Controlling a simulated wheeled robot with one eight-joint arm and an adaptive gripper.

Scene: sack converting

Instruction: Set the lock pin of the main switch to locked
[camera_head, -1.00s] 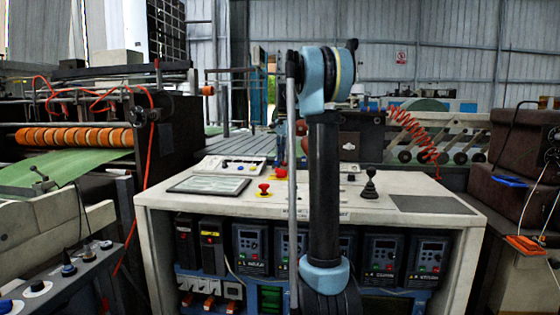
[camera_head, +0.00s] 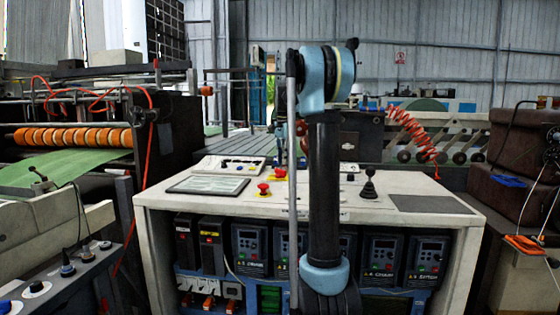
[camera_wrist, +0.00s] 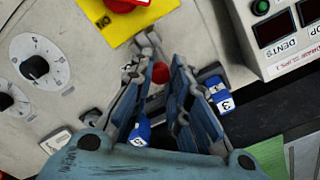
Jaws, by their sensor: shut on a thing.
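My gripper (camera_wrist: 158,72) is in the wrist view, with its two fingers close together over the pale console top. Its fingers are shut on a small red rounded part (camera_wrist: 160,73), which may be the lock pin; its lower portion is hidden. A yellow plate (camera_wrist: 103,20) with a red knob (camera_wrist: 122,5) lies just beyond the fingertips, cut by the top edge. I cannot tell whether this is the main switch. In the head view my arm hides the fingertips and part of the console.
The console top (camera_head: 417,185) carries a red button (camera_head: 263,188) on yellow, a black joystick (camera_head: 369,184) and a flat panel (camera_head: 208,184). The wrist view shows dials (camera_wrist: 35,67) at left and a display box (camera_wrist: 287,30) at upper right.

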